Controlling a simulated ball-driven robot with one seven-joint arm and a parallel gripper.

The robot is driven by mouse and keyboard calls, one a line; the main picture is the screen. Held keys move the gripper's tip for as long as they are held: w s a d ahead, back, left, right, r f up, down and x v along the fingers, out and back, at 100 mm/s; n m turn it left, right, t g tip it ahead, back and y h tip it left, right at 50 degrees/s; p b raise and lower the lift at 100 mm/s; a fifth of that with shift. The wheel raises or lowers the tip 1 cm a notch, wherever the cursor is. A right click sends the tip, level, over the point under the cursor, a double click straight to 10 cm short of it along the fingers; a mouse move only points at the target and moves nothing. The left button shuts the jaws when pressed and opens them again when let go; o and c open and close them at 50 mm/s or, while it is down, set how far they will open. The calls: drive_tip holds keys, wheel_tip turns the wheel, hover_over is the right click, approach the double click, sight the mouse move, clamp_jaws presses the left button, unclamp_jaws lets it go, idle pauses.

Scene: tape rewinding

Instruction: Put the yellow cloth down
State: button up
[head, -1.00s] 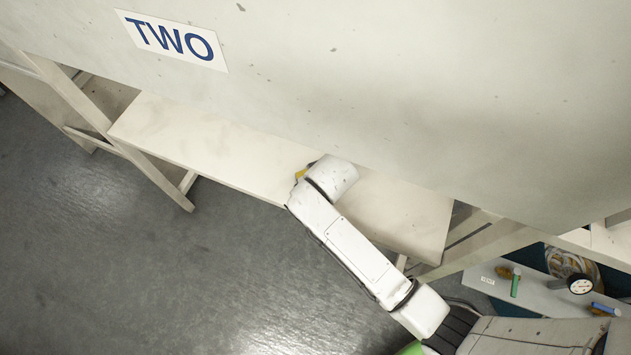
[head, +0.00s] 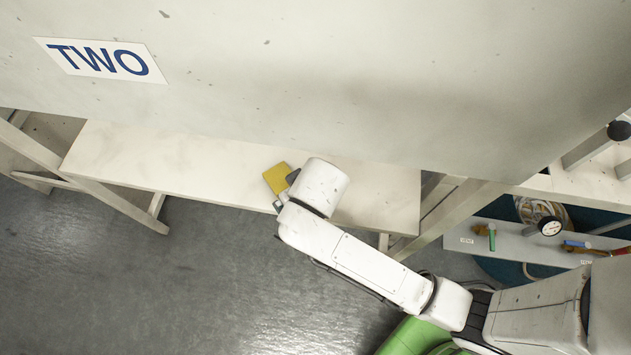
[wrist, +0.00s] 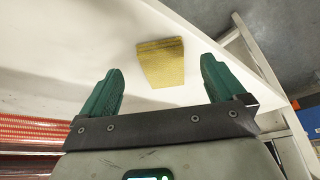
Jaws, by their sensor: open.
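The yellow cloth (head: 276,178) lies on the pale bench (head: 180,160), beside my wrist in the head view. In the wrist view the folded cloth (wrist: 161,62) rests on the pale surface, ahead of the fingertips and in line with the gap between them. My gripper (wrist: 158,80) is open, its two green fingers apart with nothing between them. In the head view my gripper (head: 284,192) is mostly hidden by my white wrist.
A grey panel with a "TWO" sign (head: 101,60) stands over the back of the bench. A lower shelf (head: 512,250) at right holds a gauge (head: 549,227) and coloured tools. The bench left of the cloth is clear.

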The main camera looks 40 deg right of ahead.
drive_tip(key=s+a, duration=0.1)
drive_tip(key=s, duration=0.6)
drive_tip(key=shift+b, duration=0.35)
